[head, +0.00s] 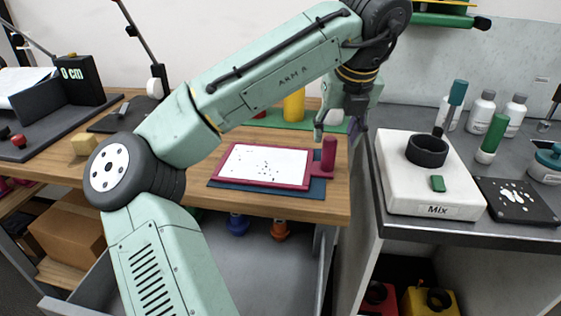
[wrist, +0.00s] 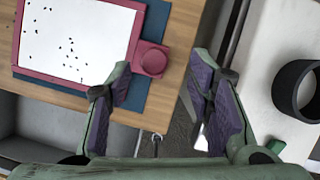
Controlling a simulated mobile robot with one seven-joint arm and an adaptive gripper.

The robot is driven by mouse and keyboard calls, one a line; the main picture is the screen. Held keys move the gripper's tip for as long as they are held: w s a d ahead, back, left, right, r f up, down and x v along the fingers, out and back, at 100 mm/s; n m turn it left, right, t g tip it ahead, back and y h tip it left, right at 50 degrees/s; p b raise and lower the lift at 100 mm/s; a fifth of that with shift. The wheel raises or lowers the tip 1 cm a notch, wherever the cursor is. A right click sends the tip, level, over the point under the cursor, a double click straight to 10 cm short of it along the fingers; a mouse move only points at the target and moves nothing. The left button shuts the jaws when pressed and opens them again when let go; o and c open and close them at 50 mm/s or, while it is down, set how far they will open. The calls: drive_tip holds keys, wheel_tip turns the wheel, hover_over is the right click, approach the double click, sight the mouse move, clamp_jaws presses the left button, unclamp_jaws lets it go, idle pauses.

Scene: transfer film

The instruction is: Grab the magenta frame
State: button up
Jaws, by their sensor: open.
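The magenta frame (head: 309,182) lies flat on a dark blue mat (head: 225,187) on the wooden table. It holds a white sheet with small black specks, and an upright magenta knob (head: 329,155) stands at its right end. In the wrist view the frame (wrist: 75,88) is at the upper left, with the round knob (wrist: 153,62) seen from above. My gripper (wrist: 160,95) is open and empty.
A white block labelled Mix (head: 405,202) with a black ring (head: 427,150) and a green piece stands on the right counter. A gap separates this counter from the table. A yellow cylinder (head: 294,106) stands behind the frame, and several bottles stand at the back right.

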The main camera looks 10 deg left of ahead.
sight(332, 141)
drive_tip(key=x, duration=0.4)
drive_tip(key=shift+s+a+f+p, duration=0.15)
drive_tip(key=shift+a+f+p, duration=0.1)
drive_tip(key=shift+p, duration=0.15)
drive_tip(key=shift+f, duration=0.5)
drive_tip(key=shift+c, duration=0.6)
clamp_jaws()
